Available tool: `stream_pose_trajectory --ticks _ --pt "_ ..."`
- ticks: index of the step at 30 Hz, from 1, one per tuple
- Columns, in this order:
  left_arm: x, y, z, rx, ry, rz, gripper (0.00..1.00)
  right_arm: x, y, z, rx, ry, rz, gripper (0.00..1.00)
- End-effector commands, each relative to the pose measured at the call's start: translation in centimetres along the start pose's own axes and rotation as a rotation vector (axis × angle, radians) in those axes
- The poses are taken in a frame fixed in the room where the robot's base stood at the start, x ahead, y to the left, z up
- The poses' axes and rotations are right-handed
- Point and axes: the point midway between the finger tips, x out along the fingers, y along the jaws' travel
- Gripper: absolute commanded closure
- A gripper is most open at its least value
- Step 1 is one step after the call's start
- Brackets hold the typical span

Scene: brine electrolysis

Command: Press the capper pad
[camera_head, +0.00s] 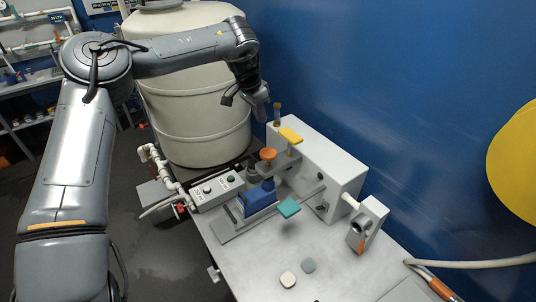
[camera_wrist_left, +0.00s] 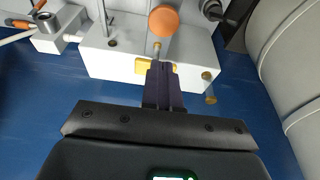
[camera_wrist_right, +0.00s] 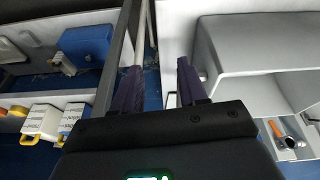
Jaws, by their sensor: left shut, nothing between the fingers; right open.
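A white box-shaped machine (camera_head: 322,172) stands on the bench and carries a flat yellow pad (camera_head: 291,135), with an orange round knob (camera_head: 268,154) and a teal pad (camera_head: 289,208) in front of it. No label shows which is the capper pad. My left gripper (camera_head: 262,115) is shut and empty, up and left of the yellow pad. In the left wrist view its closed fingers (camera_wrist_left: 164,72) overlap the yellow pad (camera_wrist_left: 142,66), below the orange knob (camera_wrist_left: 164,21); contact cannot be told. My right gripper (camera_wrist_right: 160,78) is open and empty, seen only in its wrist view.
A large cream tank (camera_head: 195,85) stands behind left. A control box (camera_head: 217,190) with buttons sits left of a blue block (camera_head: 258,197). A small grey holder (camera_head: 368,222) stands at the right.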

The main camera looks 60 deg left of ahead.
Motion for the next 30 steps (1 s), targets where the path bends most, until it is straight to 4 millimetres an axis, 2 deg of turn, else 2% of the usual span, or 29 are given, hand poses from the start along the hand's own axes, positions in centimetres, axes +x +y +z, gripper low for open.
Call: stream_pose_trajectory --ticks 3,15,20,26,30 --pt "0.5 0.0 0.1 0.002 0.002 -0.002 1.0 0.6 0.1 0.2 -0.003 0.0 0.002 0.57" --pt "0.5 0.0 0.1 0.001 0.002 -0.001 1.0 0.6 0.2 0.2 -0.007 -0.001 0.006 0.57" --pt "1.1 0.0 0.1 0.002 0.002 -0.001 1.0 0.6 0.1 0.2 -0.007 -0.001 0.005 0.57" --pt "3.6 0.0 0.2 0.002 0.0 0.001 1.0 0.8 0.1 0.3 -0.004 0.0 0.003 0.57" --pt "6.2 0.0 0.3 0.001 -0.002 -0.001 1.0 0.9 0.0 0.3 -0.002 0.0 0.001 0.57"
